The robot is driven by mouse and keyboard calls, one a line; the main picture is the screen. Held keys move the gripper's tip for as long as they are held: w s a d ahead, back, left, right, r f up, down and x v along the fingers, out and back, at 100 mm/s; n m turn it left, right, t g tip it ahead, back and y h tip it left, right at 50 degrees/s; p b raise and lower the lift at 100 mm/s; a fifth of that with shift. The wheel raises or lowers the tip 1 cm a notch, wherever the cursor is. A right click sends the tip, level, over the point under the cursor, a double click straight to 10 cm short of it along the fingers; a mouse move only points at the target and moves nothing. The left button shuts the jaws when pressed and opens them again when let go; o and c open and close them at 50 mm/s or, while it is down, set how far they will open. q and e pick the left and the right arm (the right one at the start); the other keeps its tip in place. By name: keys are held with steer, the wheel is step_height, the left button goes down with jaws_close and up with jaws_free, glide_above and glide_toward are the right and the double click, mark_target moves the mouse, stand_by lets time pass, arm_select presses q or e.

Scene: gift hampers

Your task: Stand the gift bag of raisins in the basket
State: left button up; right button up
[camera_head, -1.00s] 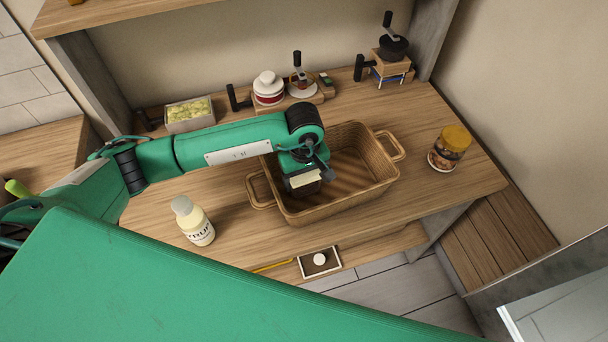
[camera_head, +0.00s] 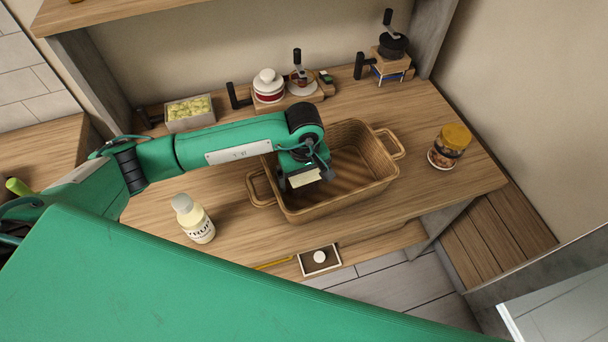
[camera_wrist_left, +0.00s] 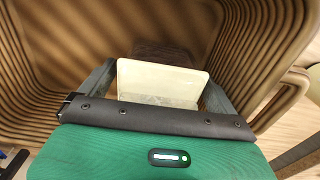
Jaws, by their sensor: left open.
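The wicker basket (camera_head: 375,187) stands on the wooden worktop. My left gripper (camera_head: 304,180) points down inside the basket at its left part and is open. The gift bag of raisins (camera_head: 305,178) shows as a pale cream panel between the fingers. In the left wrist view the bag (camera_wrist_left: 160,84) lies between the two spread fingers (camera_wrist_left: 160,90), with a dark brown part behind it. The bag is within the basket walls. Its base is hidden, so I cannot tell whether it touches the basket floor. My right gripper is not in view.
A syrup bottle (camera_head: 193,219) stands left of the basket, a cookie jar (camera_head: 449,147) right. A box of pale green pieces (camera_head: 189,114), a red-and-white pot (camera_head: 268,87) and a grinder (camera_head: 391,62) stand at the back. A small tray (camera_head: 320,260) is at the front.

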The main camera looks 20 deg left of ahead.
arm_select(q)
step_height(320, 180, up, 11)
steer(key=b, duration=0.3)
steer(key=shift+f+b, duration=0.15)
steer(key=shift+b, duration=0.25)
steer(key=shift+r, duration=0.6)
